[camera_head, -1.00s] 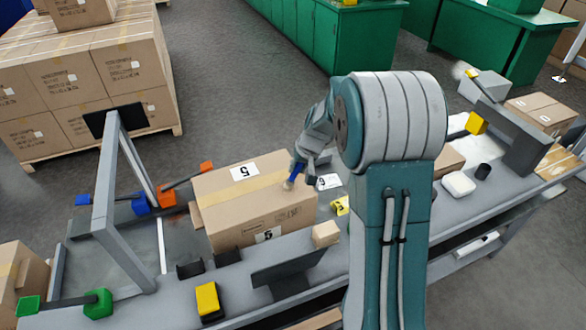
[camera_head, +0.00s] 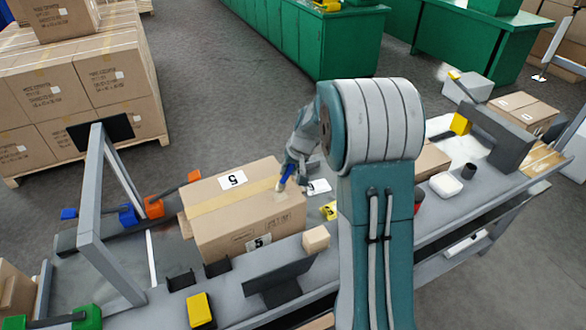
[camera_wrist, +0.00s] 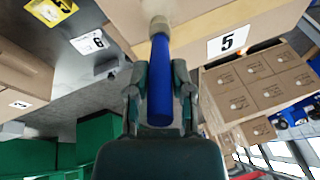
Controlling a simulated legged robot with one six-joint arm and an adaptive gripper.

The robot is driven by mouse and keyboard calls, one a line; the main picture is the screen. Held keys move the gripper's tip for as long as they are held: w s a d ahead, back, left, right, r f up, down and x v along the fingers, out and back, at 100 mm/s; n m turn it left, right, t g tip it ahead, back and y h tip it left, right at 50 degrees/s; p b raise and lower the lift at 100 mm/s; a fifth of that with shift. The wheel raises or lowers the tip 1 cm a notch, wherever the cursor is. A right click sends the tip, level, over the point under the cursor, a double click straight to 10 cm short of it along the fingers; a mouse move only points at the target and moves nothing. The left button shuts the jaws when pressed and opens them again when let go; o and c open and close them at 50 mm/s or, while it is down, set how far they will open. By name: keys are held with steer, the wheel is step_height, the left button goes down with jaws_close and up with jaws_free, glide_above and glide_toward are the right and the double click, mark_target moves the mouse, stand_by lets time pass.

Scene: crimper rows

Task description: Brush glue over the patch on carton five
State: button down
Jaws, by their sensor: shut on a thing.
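Carton five (camera_head: 215,225) is a closed brown box on the grey bench, with a white "5" label on its top and another on its front side. My gripper (camera_head: 292,176) is above the top's right end. It is shut on the blue handle of the glue brush (camera_head: 286,173), whose pale bristle end points down at the carton top near the tape strip. In the wrist view my gripper (camera_wrist: 160,100) holds the brush (camera_wrist: 161,85), with its round bristle end against or just over the carton (camera_wrist: 200,12). I cannot tell contact, and no patch stands out clearly.
A white "6" card (camera_head: 319,187) and a yellow card (camera_head: 328,211) lie right of the carton. A grey frame (camera_head: 92,215) rises at left. A white container (camera_head: 446,185) sits right.

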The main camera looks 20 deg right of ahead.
steer(key=shift+a, duration=5.05)
steer(key=w+d, duration=0.1)
steer(key=d, duration=1)
steer(key=shift+w+d, duration=0.15)
steer(key=shift+d, duration=0.1)
step_height(320, 180, up, 6)
step_height(320, 180, up, 3)
